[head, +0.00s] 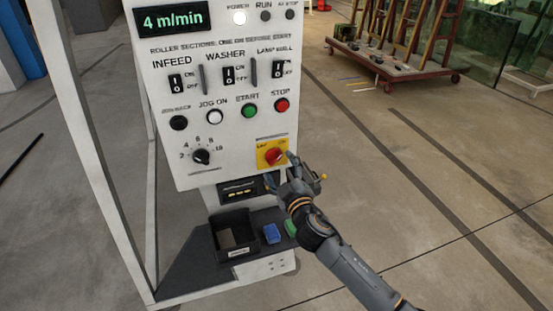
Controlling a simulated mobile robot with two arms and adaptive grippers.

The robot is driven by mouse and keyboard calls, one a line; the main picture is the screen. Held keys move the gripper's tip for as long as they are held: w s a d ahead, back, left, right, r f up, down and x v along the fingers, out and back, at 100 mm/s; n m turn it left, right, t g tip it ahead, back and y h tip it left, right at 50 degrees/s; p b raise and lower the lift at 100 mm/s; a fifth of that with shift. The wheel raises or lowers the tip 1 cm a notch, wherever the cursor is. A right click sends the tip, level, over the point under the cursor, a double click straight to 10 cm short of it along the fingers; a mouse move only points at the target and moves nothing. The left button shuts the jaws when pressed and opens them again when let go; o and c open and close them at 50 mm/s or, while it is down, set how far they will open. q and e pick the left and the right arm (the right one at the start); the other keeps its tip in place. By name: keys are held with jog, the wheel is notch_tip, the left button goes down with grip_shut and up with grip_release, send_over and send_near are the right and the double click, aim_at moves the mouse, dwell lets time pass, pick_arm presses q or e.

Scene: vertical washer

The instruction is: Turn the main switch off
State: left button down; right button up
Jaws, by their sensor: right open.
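The main switch (274,156) is a red rotary knob on a yellow plate, at the lower right of the white control panel (222,135). Its knob looks tilted, and the small lettering on the plate is too small to read for sure. My right gripper (289,168) is open just below and to the right of the switch. One finger reaches up to the plate's right edge; I cannot tell whether it touches. The panel display (171,18) reads 4 m/min and the power lamp (239,17) is lit white. My left gripper is not in view.
Above the switch are the green start button (250,111), the red stop button (281,104) and several rocker switches. Below the panel, a shelf holds a black bin (233,236) and a blue block (271,233). A wheeled rack (395,62) stands far right; the floor between is clear.

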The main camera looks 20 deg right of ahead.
aim_at(275, 160)
jog(key=shift+w+a, duration=0.1)
jog(key=shift+w, duration=1.4)
jog(key=c, duration=1.2)
